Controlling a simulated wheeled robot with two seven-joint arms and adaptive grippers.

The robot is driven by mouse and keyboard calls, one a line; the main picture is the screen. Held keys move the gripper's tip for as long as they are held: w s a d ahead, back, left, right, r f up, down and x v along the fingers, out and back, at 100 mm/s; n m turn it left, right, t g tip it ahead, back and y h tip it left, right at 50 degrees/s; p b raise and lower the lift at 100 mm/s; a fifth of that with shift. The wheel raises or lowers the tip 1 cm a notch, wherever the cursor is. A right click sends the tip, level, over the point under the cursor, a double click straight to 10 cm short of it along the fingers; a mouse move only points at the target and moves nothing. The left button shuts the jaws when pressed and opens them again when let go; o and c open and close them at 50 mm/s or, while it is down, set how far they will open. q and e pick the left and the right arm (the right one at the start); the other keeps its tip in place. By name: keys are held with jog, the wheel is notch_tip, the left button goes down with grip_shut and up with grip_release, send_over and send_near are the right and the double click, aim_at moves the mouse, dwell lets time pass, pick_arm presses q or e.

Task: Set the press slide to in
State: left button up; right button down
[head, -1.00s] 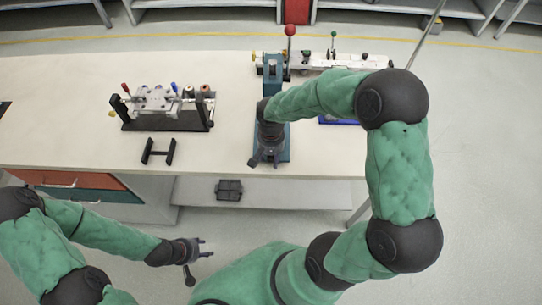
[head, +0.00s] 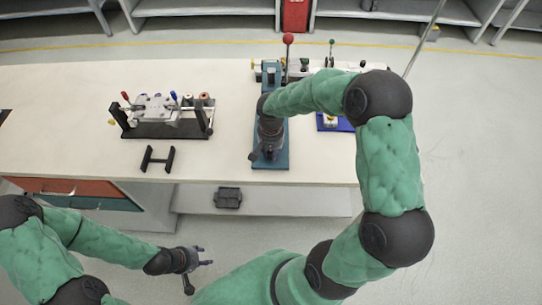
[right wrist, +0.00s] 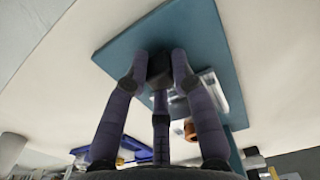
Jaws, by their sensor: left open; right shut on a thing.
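The press has a teal base plate (head: 285,160) on the table, a teal column (head: 271,72) at its far end and a lever with a red ball (head: 288,39). My right gripper (head: 266,154) is low over the near part of the plate and hides most of the slide in the head view. In the right wrist view its fingers (right wrist: 160,72) are closed around a dark block (right wrist: 159,66), apparently the slide's handle. A silver metal part (right wrist: 215,92) and a copper-coloured round part (right wrist: 190,130) show beside it. My left gripper (head: 204,262) is open and empty, in front of the table.
A clamp fixture (head: 162,115) on a black stand and a small black H-shaped rest (head: 157,158) are at left on the table. A blue tray (head: 334,122) lies right of the press, partly behind my arm. A white rail device (head: 340,65) is at the back.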

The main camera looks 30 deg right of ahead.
jog(key=c, duration=1.1)
grip_release()
jog(key=shift+w+a, duration=0.1)
jog(key=shift+a, duration=0.05)
notch_tip(320, 180, up, 12)
jog(key=shift+f, duration=0.1)
jog(key=shift+c, duration=0.2)
